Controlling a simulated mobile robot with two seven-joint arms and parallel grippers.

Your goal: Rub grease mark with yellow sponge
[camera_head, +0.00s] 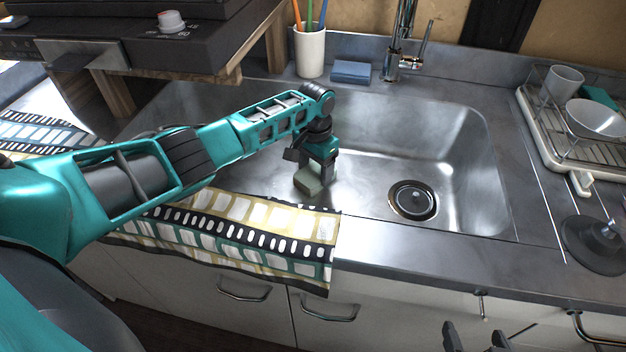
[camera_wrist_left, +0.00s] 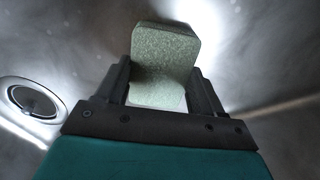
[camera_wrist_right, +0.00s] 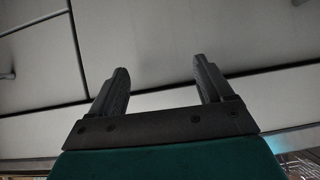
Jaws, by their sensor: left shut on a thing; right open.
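A pale grey-green sponge block (camera_head: 307,183) is in the left part of the steel sink (camera_head: 462,180). It looks more greenish than yellow. My left gripper (camera_head: 316,172) points down into the sink and is shut on this sponge. In the left wrist view the sponge (camera_wrist_left: 165,62) sits between the two fingers (camera_wrist_left: 163,90) and sticks out past their tips. I cannot tell if it touches the sink floor. No grease mark can be made out. My right gripper (camera_head: 478,338) is open and empty in front of the cabinets; the right wrist view shows its spread fingers (camera_wrist_right: 155,85).
The drain (camera_head: 413,201) is right of the sponge. A patterned towel (camera_head: 250,235) hangs over the front edge. A blue sponge (camera_head: 352,71), a white cup (camera_head: 310,52) and the faucet (camera_head: 398,50) stand behind. A dish rack (camera_head: 575,140) and black plunger (camera_head: 597,243) are at right.

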